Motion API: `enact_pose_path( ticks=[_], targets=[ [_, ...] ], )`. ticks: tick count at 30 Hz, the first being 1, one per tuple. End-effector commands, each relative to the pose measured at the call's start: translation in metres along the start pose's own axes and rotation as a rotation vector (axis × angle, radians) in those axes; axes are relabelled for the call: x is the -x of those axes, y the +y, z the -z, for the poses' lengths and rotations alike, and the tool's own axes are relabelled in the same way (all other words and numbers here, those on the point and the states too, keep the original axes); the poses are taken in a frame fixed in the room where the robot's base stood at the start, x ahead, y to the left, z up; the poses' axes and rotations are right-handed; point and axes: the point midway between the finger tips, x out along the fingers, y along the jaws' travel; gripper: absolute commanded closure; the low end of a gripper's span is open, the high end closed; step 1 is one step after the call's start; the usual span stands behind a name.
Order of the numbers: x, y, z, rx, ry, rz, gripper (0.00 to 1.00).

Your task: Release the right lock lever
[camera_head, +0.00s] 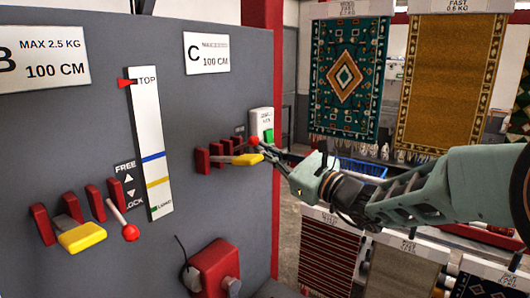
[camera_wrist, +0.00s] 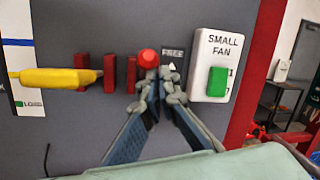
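The right lock lever shows by its red ball knob (camera_head: 254,141) on the grey panel below plate C. In the wrist view, the knob (camera_wrist: 147,58) stands just left of the small FREE label (camera_wrist: 172,52). The lever's shaft and any LOCK label are hidden behind my fingers. My gripper (camera_head: 284,158) is at the panel beside the knob. In the wrist view, its fingertips (camera_wrist: 159,80) lie close together just below the knob and seem to touch or nearly touch it. I cannot tell whether they hold the shaft.
A yellow handle (camera_wrist: 55,77) and red upright blocks (camera_wrist: 108,74) sit left of the knob. A small fan switch (camera_wrist: 215,80) is close on the right. The left lever's red knob (camera_head: 130,233) is lower left, beside LOCK. Rugs (camera_head: 347,78) hang beyond the panel edge.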

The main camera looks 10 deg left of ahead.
Motion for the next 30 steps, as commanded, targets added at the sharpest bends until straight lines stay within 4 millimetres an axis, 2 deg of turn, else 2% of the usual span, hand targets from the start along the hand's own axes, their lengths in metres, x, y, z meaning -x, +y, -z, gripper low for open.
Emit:
enact_pose_path(
  ticks=[1,2,9,11,15,21,25,30],
  targets=[
    [-0.003,-0.001,-0.006,0.006,-0.025,-0.002,1.00],
    [-0.002,-0.001,-0.002,0.006,-0.024,-0.001,1.00],
    [0.009,-0.010,0.050,-0.003,-0.002,0.000,1.00],
    [0.023,-0.014,0.034,0.005,-0.002,0.001,1.00],
    [0.051,-0.019,0.023,0.003,0.003,0.002,1.00],
    [0.083,-0.025,0.009,0.000,0.005,0.000,1.00],
    [0.094,-0.026,0.004,-0.002,0.005,-0.001,1.00],
    [0.099,-0.027,0.002,-0.004,0.004,-0.002,1.00]
  ],
)
